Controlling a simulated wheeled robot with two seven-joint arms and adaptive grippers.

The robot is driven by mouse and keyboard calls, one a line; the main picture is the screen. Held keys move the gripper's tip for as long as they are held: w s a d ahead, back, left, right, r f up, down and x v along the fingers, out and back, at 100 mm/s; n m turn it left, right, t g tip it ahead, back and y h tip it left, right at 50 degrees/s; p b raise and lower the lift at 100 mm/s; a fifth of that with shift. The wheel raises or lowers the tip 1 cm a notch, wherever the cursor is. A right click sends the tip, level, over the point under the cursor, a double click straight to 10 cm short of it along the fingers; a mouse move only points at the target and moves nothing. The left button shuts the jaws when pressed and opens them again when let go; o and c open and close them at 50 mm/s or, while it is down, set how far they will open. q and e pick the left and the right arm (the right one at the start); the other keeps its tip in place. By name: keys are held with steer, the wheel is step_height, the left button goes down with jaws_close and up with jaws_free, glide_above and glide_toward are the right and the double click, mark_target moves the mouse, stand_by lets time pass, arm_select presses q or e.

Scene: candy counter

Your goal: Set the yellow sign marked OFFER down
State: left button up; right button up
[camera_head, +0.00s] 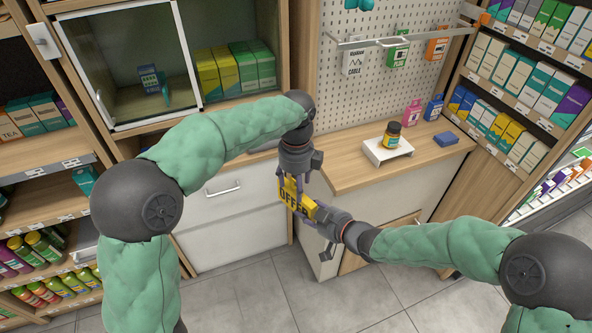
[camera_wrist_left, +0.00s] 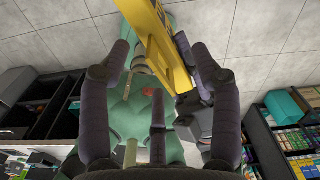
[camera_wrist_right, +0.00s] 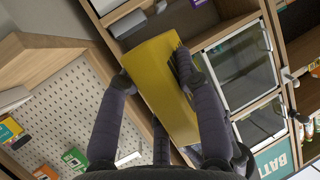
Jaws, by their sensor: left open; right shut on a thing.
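The yellow sign (camera_head: 291,194) with black lettering is held in the air in front of the wooden counter's left end. My right gripper (camera_head: 314,211) is shut on it; in the right wrist view the yellow sign (camera_wrist_right: 163,88) sits between the fingers. My left gripper (camera_head: 291,181) is open close above and around the sign's upper part. In the left wrist view the sign (camera_wrist_left: 160,45) passes between the spread left fingers, nearer the right one; whether they touch it I cannot tell. Part of the lettering is hidden by the grippers.
The wooden counter top (camera_head: 345,175) has free room at its left. On it are a white riser (camera_head: 386,151) with a dark yellow-labelled jar (camera_head: 391,134), and a blue box (camera_head: 446,139). A pegboard (camera_head: 388,75) stands behind. A glass-fronted cabinet (camera_head: 125,65) and shelves are at left.

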mark_target(287, 194)
arm_select(q)
steer(key=shift+f, duration=1.7)
steer(key=shift+c, duration=0.2)
steer(key=c, duration=1.2)
arm_select(e)
steer(key=o, duration=1.1)
steer(key=shift+o, duration=0.2)
